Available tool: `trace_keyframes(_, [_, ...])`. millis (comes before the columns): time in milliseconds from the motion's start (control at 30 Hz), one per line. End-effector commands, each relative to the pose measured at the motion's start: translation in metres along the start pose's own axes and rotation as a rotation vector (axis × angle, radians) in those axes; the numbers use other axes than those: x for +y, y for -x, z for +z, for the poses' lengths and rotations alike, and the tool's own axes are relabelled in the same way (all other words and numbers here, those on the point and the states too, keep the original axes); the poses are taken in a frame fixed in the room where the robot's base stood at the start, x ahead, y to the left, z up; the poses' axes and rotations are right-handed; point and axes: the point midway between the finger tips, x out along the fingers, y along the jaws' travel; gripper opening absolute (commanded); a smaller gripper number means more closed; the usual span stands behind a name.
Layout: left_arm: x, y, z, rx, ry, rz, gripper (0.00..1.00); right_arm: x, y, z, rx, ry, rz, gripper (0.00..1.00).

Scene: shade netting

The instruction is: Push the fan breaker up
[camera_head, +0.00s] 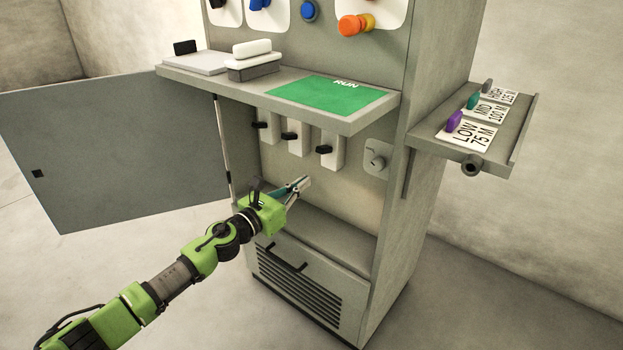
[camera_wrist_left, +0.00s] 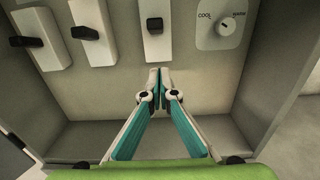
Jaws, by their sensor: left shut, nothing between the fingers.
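Three white breakers with black levers hang in a row in the open cabinet bay: a left one (camera_head: 267,128), a middle one (camera_head: 297,140) and a right one (camera_head: 332,152). The wrist view shows the left (camera_wrist_left: 35,45), middle (camera_wrist_left: 92,35) and right (camera_wrist_left: 154,35) breakers too. I cannot read which one is the fan breaker. My left gripper (camera_head: 304,183) is shut and empty inside the bay, below the breakers. In the wrist view its fingertips (camera_wrist_left: 154,72) point at the back panel just below the right breaker, apart from its lever. My right gripper is not in view.
A COOL/WARM knob (camera_wrist_left: 226,27) is right of the breakers. A shelf with a green RUN mat (camera_head: 328,97) overhangs the bay. The grey cabinet door (camera_head: 115,150) stands open at left. A side shelf (camera_head: 480,130) holds labelled coloured pegs.

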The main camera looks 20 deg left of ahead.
Motion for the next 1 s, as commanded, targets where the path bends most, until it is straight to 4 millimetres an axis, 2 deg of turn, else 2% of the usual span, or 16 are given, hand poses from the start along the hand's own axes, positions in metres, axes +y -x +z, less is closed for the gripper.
trace_keyframes(33, [-0.001,0.012,0.0,0.004,-0.001,-0.002,0.0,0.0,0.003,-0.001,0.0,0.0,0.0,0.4])
trace_keyframes(200, [-0.001,0.039,0.002,0.004,0.0,-0.002,0.0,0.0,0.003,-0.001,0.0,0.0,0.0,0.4])
trace_keyframes(400, [-0.001,0.056,0.003,0.002,0.0,0.0,0.0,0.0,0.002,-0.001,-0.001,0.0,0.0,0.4])
trace_keyframes(1000, [-0.001,0.06,0.004,0.001,0.001,-0.001,0.0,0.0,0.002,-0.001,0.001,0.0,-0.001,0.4])
